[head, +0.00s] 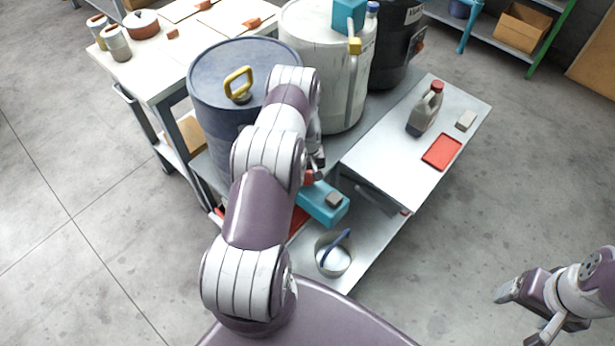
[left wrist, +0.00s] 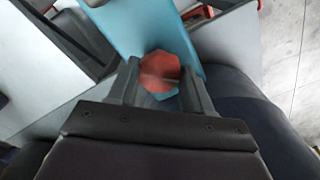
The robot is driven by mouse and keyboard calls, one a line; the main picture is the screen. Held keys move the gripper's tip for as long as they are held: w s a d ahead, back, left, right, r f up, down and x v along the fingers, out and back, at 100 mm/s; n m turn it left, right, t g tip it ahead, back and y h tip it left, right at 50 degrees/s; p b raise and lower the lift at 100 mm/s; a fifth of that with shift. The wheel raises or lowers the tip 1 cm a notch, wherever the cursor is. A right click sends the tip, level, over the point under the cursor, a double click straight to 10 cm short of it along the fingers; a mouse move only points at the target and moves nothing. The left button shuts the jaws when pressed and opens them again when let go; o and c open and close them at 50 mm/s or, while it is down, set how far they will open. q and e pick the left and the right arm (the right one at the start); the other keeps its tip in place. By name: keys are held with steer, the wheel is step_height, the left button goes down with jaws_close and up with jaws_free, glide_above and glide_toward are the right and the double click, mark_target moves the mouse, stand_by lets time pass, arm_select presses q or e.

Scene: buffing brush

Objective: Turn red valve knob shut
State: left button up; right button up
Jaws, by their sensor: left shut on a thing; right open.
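The red valve knob (left wrist: 160,72) shows in the left wrist view as a faceted red disc between the two fingers of my left gripper (left wrist: 160,88). The fingers are closed on its sides. A blue-teal panel (left wrist: 140,35) lies behind the knob. In the head view a small red part of the knob (head: 309,178) shows beside my left arm; the arm hides most of the left gripper. My right gripper (head: 522,318) is open and empty at the lower right, over bare floor.
A dark blue drum (head: 215,90) and a white drum (head: 335,95) stand behind my left arm. A side shelf (head: 380,165) holds a grey jug (head: 425,110) and a red tray (head: 442,151). A teal block (head: 318,203) and a round pot (head: 333,262) sit lower. Floor at right is clear.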

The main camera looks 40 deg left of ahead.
mark_target(307, 176)
arm_select(q)
steer(key=m+b, duration=0.2)
steer(key=m, duration=0.3)
steer(key=shift+f+m, duration=0.1)
steer(key=shift+m, duration=0.2)
steer(key=shift+m+b, duration=0.8)
steer(key=shift+m, duration=1.3)
steer(key=o, duration=1)
steer(key=shift+o, duration=0.2)
step_height(307, 176, up, 13)
